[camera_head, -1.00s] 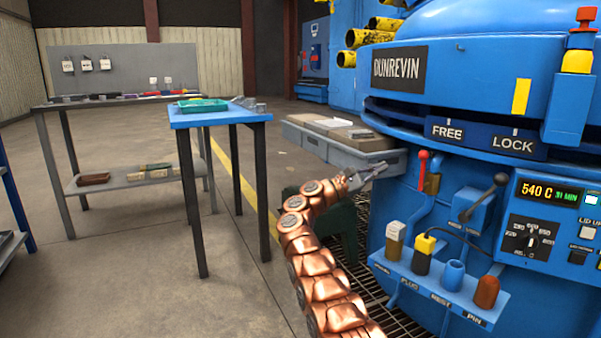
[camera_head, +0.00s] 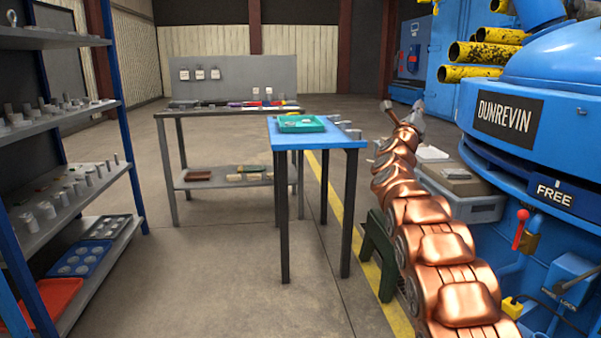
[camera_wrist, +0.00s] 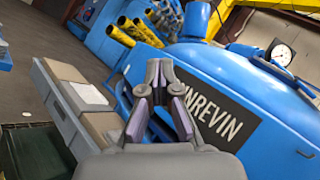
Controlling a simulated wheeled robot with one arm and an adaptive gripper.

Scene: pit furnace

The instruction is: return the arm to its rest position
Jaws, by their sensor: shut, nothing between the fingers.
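My arm (camera_head: 420,205) is a copper, segmented chain that rises from the lower right of the head view toward the middle. My gripper (camera_head: 412,110) is at its far end, small in this view, between the blue table and the furnace. In the wrist view my gripper (camera_wrist: 160,68) has its fingertips together with nothing between them. Behind it is the blue furnace (camera_wrist: 245,75) with its DUNREVIN plate. The gripper appears apart from the furnace, though the exact gap cannot be told.
The blue table (camera_head: 330,142) with a green tray (camera_head: 301,129) stands left of my arm. A grey bin (camera_head: 478,208) with boxes sits beside the furnace (camera_head: 545,95). Shelves (camera_head: 62,135) of metal parts are at left. The floor (camera_head: 225,260) between is clear.

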